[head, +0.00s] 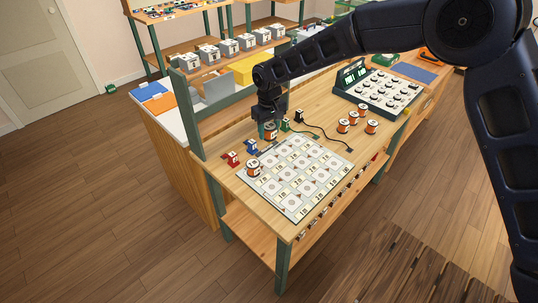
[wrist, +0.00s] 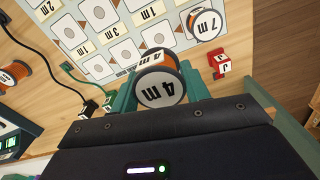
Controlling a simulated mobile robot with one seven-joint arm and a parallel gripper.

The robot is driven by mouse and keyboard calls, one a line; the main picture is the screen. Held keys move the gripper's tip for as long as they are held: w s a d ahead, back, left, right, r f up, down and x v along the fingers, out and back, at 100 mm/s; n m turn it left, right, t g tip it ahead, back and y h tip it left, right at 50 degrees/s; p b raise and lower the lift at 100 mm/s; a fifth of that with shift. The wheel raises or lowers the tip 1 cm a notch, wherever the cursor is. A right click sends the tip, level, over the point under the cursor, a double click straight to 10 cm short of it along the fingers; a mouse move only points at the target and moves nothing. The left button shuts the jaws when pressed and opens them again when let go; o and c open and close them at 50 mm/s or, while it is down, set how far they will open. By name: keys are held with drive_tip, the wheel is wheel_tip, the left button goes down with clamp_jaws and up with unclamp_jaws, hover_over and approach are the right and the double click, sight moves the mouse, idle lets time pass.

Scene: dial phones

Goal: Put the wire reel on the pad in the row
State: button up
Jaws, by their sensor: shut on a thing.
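My gripper (head: 268,116) is shut on an orange wire reel (head: 270,132) with white end discs, held near the back edge of the pad sheet (head: 292,212). The sheet has rows of pale square pads with length labels such as "1 m", "2 m" and "3 m". Another reel (head: 253,169), marked "7 m" in the wrist view (wrist: 204,24), stands on the sheet's left corner.
Red (head: 233,159), blue (head: 252,147), green (head: 285,126) and black (head: 298,116) connectors stand along the sheet's back edge, some with cables. Several loose reels (head: 343,126) stand to the right, before a dial panel (head: 377,93). A green shelf post (head: 187,115) rises at left.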

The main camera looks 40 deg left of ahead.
sight(269, 160)
wheel_tip(269, 160, down, 12)
drive_tip(key=shift+f, duration=0.1)
idle(0.5)
drive_tip(key=o, duration=1)
drive_tip(key=shift+o, duration=0.2)
wheel_tip(269, 160, up, 12)
drive_tip(key=shift+r, duration=0.1)
drive_tip(key=shift+w, duration=0.1)
